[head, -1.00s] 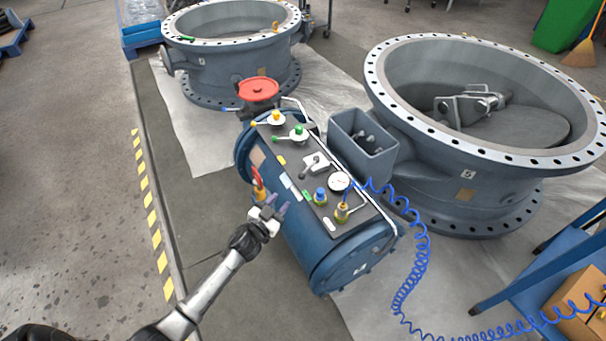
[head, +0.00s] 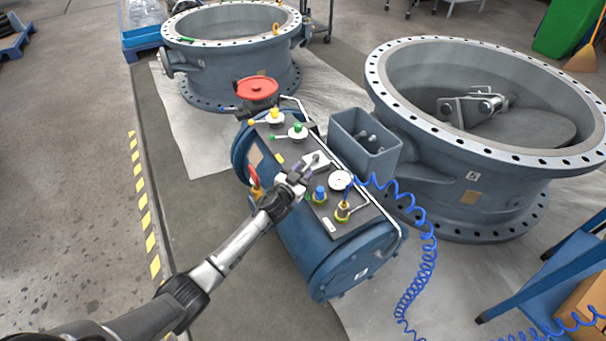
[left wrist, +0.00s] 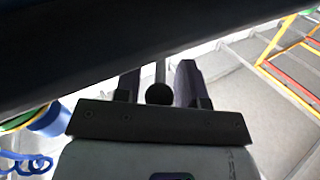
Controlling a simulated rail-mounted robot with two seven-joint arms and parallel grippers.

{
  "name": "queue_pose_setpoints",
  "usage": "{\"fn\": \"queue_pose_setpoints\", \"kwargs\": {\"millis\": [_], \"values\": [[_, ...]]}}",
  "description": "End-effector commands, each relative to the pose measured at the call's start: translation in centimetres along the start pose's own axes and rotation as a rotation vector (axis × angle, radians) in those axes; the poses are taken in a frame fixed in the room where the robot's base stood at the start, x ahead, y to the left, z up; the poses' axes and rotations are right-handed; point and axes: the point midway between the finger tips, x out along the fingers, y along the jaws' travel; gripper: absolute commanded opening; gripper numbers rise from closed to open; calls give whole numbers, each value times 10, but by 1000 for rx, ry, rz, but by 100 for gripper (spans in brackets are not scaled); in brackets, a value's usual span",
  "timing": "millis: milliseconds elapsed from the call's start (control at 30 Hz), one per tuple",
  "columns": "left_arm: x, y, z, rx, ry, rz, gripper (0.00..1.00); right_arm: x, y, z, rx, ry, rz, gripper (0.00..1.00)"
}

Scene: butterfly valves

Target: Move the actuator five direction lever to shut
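The blue actuator (head: 345,262) lies on the floor with a dark control panel on top. A small lever (head: 316,158) stands on a light plate mid-panel; I take it as the direction lever, though the panel labels are too small to read. My left gripper (head: 304,171) is over the panel at this lever and hides part of it. In the left wrist view, a lever with a dark ball knob (left wrist: 159,94) is between the two fingers, with gaps on both sides. The gripper is open. My right gripper is not in view.
On the panel, yellow (head: 275,116) and green (head: 298,130) valves, a gauge (head: 340,181), a blue knob (head: 320,193) and a yellow fitting (head: 343,210) stand close by. A coiled blue hose (head: 425,240) hangs at the right. A grey box (head: 378,160) and large valve body (head: 455,195) stand behind.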

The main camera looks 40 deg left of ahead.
Motion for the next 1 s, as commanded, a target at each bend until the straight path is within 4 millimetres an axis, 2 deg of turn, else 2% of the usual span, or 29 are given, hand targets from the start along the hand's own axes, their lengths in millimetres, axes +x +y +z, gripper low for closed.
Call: {"fn": "queue_pose_setpoints", "kwargs": {"millis": [367,767,1000], "values": [[4,0,0,0,0,-1,37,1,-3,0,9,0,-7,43],[3,0,0,0,0,-1,1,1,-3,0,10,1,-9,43],[3,0,0,0,0,0,0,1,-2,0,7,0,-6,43]]}}
